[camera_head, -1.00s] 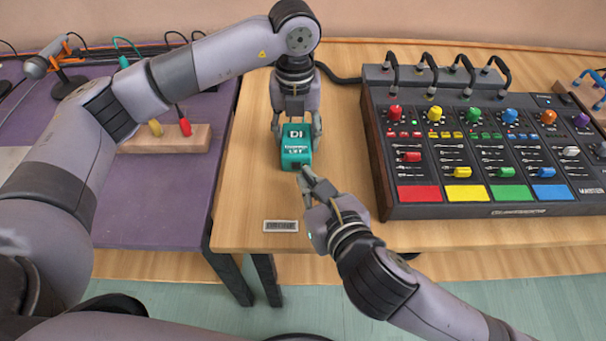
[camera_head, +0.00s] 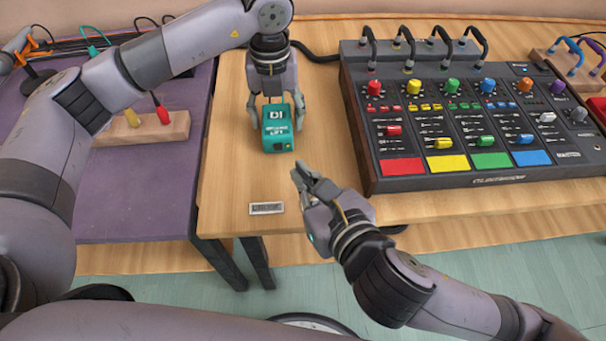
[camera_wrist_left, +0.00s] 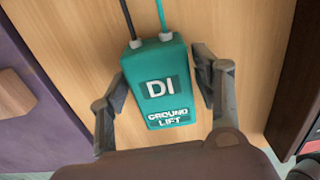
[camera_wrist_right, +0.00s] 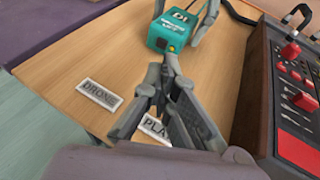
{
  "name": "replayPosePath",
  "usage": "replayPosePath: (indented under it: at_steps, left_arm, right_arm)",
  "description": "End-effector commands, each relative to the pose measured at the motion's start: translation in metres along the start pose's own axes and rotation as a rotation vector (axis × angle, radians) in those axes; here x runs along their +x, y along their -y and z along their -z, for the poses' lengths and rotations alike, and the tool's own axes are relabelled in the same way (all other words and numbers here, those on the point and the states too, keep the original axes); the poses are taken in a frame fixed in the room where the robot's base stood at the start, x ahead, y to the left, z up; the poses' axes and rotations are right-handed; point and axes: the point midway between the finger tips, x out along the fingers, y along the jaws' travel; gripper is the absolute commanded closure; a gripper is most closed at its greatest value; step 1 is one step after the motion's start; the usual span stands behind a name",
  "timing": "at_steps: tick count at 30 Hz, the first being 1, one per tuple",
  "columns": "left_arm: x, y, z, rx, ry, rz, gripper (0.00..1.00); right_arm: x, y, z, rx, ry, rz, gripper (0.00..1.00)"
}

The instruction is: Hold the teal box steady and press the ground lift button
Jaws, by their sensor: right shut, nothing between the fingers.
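The teal box (camera_head: 277,138), lettered DI and GROUND LIFT, stands on the wooden table. It also shows in the left wrist view (camera_wrist_left: 160,88) and the right wrist view (camera_wrist_right: 168,36). A small yellowish spot (camera_wrist_right: 171,48) is on its front face; I cannot tell whether it is the button. My left gripper (camera_head: 276,122) is open around the box, one finger on each side. A gap shows beside the right finger in the left wrist view (camera_wrist_left: 163,95). My right gripper (camera_head: 297,170) is shut and empty, in front of the box and apart from it.
A mixer (camera_head: 450,170) with coloured knobs and pads stands to the right. A DRONE label (camera_wrist_right: 99,95) lies near the table's front edge; another label (camera_wrist_right: 155,128) is partly hidden by my right fingers. A purple table (camera_head: 130,205) with a wooden block (camera_head: 170,130) is at left. Cables leave the box's back.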

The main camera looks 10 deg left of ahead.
Motion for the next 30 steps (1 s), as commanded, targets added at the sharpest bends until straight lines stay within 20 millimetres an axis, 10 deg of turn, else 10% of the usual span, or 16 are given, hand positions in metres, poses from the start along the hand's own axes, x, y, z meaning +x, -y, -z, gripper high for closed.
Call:
replayPosePath:
  at_steps: [16, 30]
  left_arm:
    - [-0.007, 0.000, -0.001, 0.000, 0.002, 0.000, 0.29]
    - [-0.097, 0.000, -0.001, -0.001, 0.003, 0.001, 0.29]
  right_arm:
    - [0.000, 0.000, 0.000, 0.000, 0.000, 0.000, 1.00]
    - [0.000, 0.000, 0.000, 0.000, 0.000, 0.000, 1.00]
